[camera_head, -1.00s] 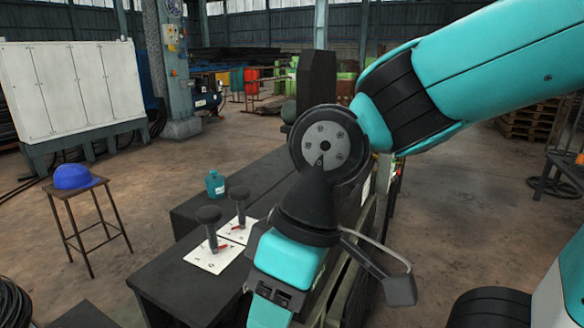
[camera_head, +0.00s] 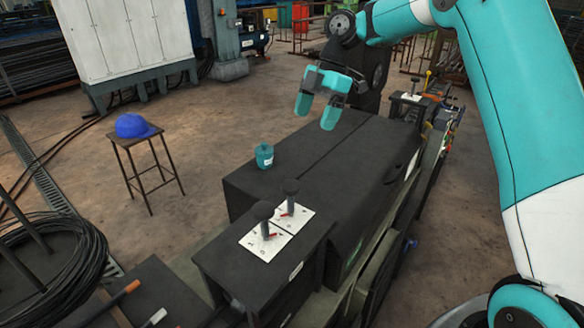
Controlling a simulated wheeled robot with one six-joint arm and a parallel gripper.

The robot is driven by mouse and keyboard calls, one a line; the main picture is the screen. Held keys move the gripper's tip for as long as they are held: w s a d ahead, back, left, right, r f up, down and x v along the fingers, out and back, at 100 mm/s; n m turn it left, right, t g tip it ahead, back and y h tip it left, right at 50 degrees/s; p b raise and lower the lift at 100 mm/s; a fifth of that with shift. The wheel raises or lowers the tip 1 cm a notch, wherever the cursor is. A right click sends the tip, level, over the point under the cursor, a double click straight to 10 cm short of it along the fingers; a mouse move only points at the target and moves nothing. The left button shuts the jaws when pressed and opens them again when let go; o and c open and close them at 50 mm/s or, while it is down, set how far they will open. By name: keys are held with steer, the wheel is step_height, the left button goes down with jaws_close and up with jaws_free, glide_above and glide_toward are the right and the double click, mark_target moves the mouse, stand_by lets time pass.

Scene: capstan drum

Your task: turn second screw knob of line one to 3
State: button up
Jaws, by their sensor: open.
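Two dark screw knobs stand upright on white number plates on the black machine top: a nearer knob (camera_head: 263,211) and a farther knob (camera_head: 290,187). Each has a small red pointer at its foot. The nearer plate (camera_head: 256,249) and the farther plate (camera_head: 302,216) carry marks too small to read, so I cannot tell the settings or which knob is the second of line one. My gripper (camera_head: 317,112) is open and empty, with teal fingers pointing down. It is above and behind both knobs, touching neither.
A stool (camera_head: 137,139) with a blue helmet (camera_head: 134,126) stands at the left. A cable coil (camera_head: 55,265) lies at the lower left. Open floor lies left of the machine.

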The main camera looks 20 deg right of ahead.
mark_target(292, 184)
steer(key=x, duration=0.8)
steer(key=p+x, duration=0.1)
steer(key=x, duration=0.8)
steer(key=shift+w+d+f, duration=0.1)
steer(key=shift+d+f, duration=0.1)
steer(key=shift+f, duration=0.1)
steer(key=c, duration=0.9)
